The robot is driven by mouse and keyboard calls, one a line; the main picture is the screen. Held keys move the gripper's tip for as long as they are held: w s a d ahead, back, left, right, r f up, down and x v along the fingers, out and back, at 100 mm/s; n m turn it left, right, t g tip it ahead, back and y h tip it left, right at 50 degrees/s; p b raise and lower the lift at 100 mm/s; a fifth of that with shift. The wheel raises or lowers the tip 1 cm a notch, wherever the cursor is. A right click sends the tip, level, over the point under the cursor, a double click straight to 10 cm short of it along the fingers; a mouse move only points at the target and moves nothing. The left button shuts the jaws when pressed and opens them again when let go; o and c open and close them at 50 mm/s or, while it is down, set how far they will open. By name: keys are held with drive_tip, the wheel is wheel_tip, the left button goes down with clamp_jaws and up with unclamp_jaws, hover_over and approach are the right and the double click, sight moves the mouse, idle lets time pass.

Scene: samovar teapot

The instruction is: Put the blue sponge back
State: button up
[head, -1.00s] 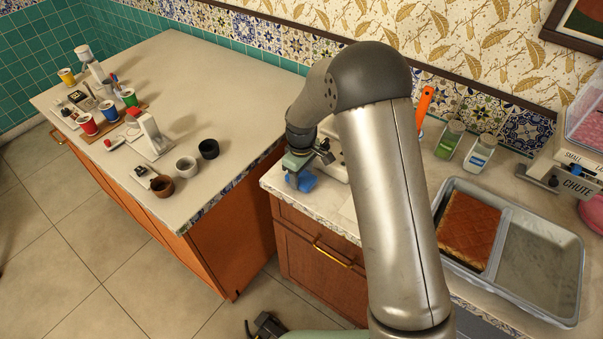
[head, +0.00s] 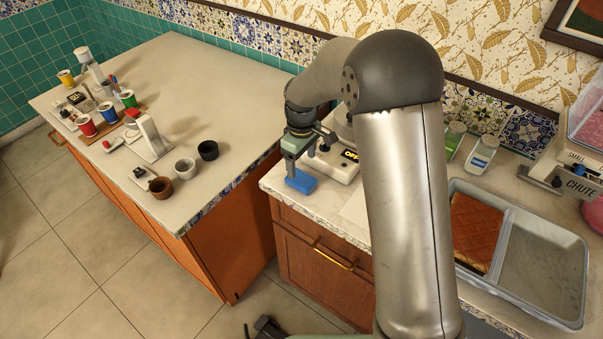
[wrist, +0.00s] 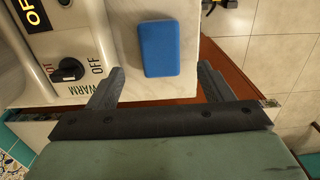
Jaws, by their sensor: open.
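The blue sponge (head: 301,181) lies on the front left corner of the marble counter, close to its edge. In the wrist view the whole top of the sponge (wrist: 163,48) shows, just beyond and between my fingertips, with no finger touching it. My gripper (wrist: 158,85) is open and empty, its two dark fingers spread wider than the sponge. In the head view my gripper (head: 294,168) points down at the sponge; its fingertips are hard to make out there.
A white appliance (head: 336,165) with an OFF label and a black knob (wrist: 70,70) stands right beside the sponge. A gap of floor separates the other counter (head: 200,90), which carries cups.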

sight(302, 178)
wheel_tip(302, 178, up, 5)
drive_tip(key=s+d+r+m, duration=0.3)
drive_tip(key=s+d, duration=0.2)
drive_tip(key=s, duration=0.2)
drive_tip(key=s+d+r+m, duration=0.3)
drive_tip(key=s+d+r, duration=0.1)
drive_tip(key=s+d, duration=0.25)
drive_tip(key=s+d+f+m, duration=0.1)
drive_tip(key=s+d+m, duration=0.1)
drive_tip(key=s, duration=0.6)
drive_tip(key=s+d+f+m, duration=0.1)
drive_tip(key=s+d+m, duration=0.1)
drive_tip(key=s, duration=0.6)
drive_tip(key=shift+m+t, duration=0.4)
drive_tip(key=shift+m, duration=0.1)
drive_tip(key=shift+d, duration=0.1)
